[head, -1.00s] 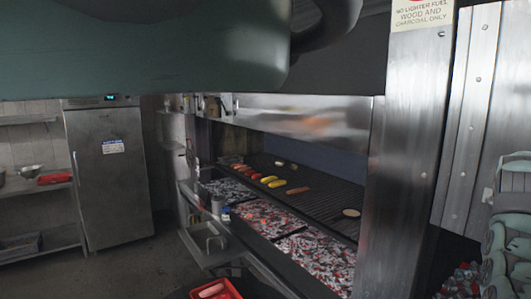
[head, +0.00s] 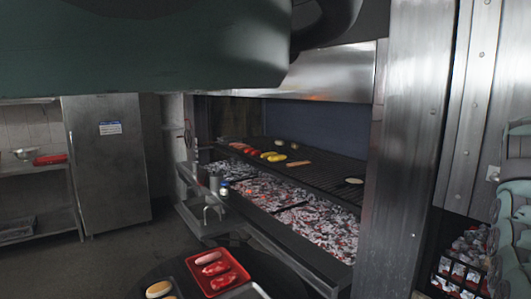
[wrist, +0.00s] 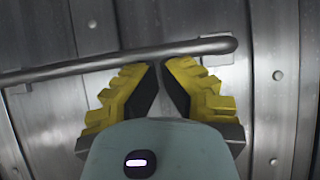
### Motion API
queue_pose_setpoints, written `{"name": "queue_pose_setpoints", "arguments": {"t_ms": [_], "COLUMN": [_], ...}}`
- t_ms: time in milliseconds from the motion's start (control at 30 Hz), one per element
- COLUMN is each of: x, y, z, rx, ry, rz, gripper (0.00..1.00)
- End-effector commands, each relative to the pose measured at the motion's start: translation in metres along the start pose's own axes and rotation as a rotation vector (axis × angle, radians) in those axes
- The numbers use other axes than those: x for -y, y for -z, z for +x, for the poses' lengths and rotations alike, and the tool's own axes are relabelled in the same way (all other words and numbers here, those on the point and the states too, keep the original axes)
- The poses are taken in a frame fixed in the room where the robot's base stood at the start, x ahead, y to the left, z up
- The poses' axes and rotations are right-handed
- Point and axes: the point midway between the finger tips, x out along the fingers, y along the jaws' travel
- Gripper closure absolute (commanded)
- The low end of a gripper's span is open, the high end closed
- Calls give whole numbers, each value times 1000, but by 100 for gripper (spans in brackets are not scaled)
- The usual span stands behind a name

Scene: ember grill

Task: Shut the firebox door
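In the wrist view a riveted grey steel surface fills the background, crossed by a dark round handle bar (wrist: 190,49) with its rounded end at the right. I take this to be the firebox door (wrist: 275,110), but its edges are out of view. My gripper (wrist: 160,64) has yellow stepped fingers with their tips close together, a narrow gap between them. The tips are just below the bar, which runs across them, not between them; contact cannot be told. In the head view glowing embers (head: 465,262) show behind a small dark grate at the lower right; how far the door stands open is unclear.
A steel post (head: 408,150) stands between the embers and the grill (head: 310,165), which holds several foods over coals. A red tray (head: 218,270) of food sits in front. A steel fridge (head: 108,165) stands at the left, with open floor before it.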

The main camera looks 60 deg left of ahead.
Motion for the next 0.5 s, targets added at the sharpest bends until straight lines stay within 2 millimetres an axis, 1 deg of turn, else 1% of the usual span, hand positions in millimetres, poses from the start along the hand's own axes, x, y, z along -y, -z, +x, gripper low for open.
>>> {"name": "queue_pose_setpoints", "arguments": {"t_ms": [33,167,267,367,467,500], "x": [3,3,3,3,3,3], "y": [-26,-48,-69,-93,-120,-132], "z": [15,30,43,59,76,84], "rx": [28,30,32,34,35,36], "ry": [2,2,2,2,3,3], "rz": [-6,-7,-7,-7,-7,-7], "gripper": [100,100,100,100,100,100]}}
